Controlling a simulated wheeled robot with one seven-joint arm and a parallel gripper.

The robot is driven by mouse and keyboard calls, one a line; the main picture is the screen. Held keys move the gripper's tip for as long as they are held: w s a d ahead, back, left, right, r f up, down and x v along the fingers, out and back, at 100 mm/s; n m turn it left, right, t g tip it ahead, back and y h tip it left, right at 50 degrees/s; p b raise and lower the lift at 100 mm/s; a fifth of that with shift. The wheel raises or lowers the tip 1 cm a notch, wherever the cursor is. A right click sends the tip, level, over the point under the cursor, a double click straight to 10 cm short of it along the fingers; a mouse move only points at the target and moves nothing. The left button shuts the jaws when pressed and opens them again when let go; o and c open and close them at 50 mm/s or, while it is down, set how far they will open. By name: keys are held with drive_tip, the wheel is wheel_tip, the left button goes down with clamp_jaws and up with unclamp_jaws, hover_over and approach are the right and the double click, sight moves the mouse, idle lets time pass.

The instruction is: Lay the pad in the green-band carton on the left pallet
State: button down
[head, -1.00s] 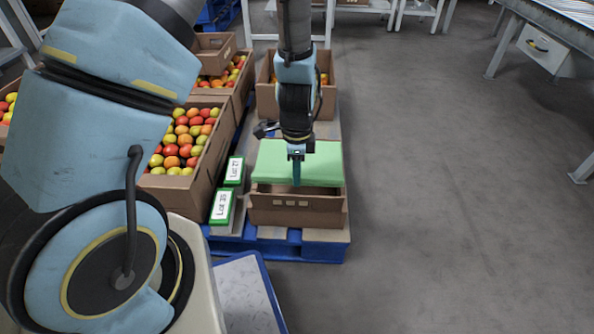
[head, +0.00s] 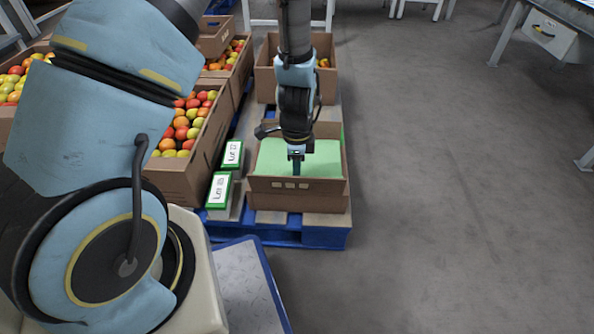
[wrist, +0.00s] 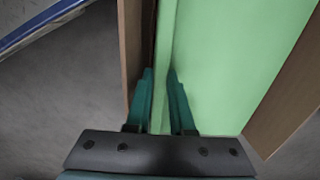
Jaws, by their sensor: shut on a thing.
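The green pad (head: 312,160) lies level inside the opening of the front carton (head: 292,187) on the blue pallet (head: 318,237). My gripper (head: 296,170) points down at the carton's near side and is shut on the pad's edge. In the wrist view, the fingers (wrist: 160,100) straddle the edge of the pad (wrist: 225,60), with carton walls (wrist: 290,100) on both sides. The pad hides the carton's inside. I cannot tell whether it touches the bottom. A strip of green shows at the carton's far right.
The grey floor to the right is clear.

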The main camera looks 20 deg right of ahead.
drive_tip(key=c, duration=0.7)
unclamp_jaws()
drive_tip(key=c, duration=0.3)
wheel_tip(320, 180, up, 10)
drive_tip(key=p, duration=0.9)
idle(0.5)
